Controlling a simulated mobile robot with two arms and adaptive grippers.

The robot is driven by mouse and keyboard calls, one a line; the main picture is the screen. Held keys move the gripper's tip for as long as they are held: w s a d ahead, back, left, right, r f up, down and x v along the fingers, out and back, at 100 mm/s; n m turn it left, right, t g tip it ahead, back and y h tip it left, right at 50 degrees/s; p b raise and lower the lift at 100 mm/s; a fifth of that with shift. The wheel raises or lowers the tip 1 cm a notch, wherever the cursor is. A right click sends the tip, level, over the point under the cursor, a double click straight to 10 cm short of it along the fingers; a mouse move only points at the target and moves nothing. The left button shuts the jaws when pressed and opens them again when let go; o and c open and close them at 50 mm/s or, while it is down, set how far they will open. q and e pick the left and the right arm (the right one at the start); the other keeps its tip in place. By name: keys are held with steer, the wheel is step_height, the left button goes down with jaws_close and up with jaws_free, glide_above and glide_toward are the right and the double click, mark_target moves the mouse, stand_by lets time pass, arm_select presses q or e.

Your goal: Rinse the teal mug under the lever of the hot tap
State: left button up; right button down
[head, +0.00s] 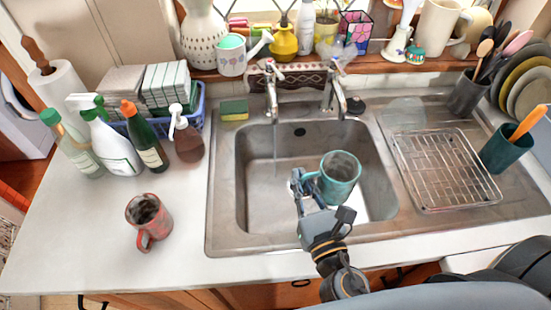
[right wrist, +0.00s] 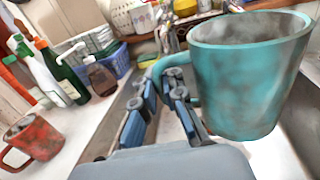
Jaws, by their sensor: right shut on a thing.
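The teal mug (head: 342,178) is upright over the right part of the sink basin (head: 255,190). My right gripper (head: 303,184) is shut on its handle, at the mug's left side. In the right wrist view the mug (right wrist: 245,85) is large, with grey smudges on its wall, and the gripper's fingers (right wrist: 160,105) are around the handle. Two taps stand behind the basin, a left tap (head: 271,95) and a right tap (head: 335,95). A thin pale streak, like running water, hangs below the left tap's spout, left of the mug. My left gripper is not in view.
A red mug (head: 149,220) stands on the left counter. Bottles (head: 115,150) and a blue basket (head: 198,105) stand behind it. A sponge (head: 234,110) lies at the sink's back left. A wire rack (head: 445,168) covers the right drainer. The basin's left half is free.

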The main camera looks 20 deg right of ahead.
mark_target(326, 190)
stand_by(0.4)
steer(key=s+a+r+p, duration=0.1)
steer(key=s+a+r, duration=0.1)
steer(key=s+r, duration=0.2)
steer(key=shift+s+a, duration=0.2)
steer(key=shift+a, duration=0.1)
stand_by(1.1)
steer(key=w+d+f, duration=0.1)
steer(key=d, duration=0.1)
steer(key=w+d+f+b, duration=0.1)
steer(key=d, duration=0.1)
steer(key=w+d+f+b, duration=0.1)
steer(key=d+f, duration=0.1)
steer(key=shift+w+d+f, duration=0.1)
steer(key=shift+w+d, duration=0.1)
steer(key=shift+d, duration=0.2)
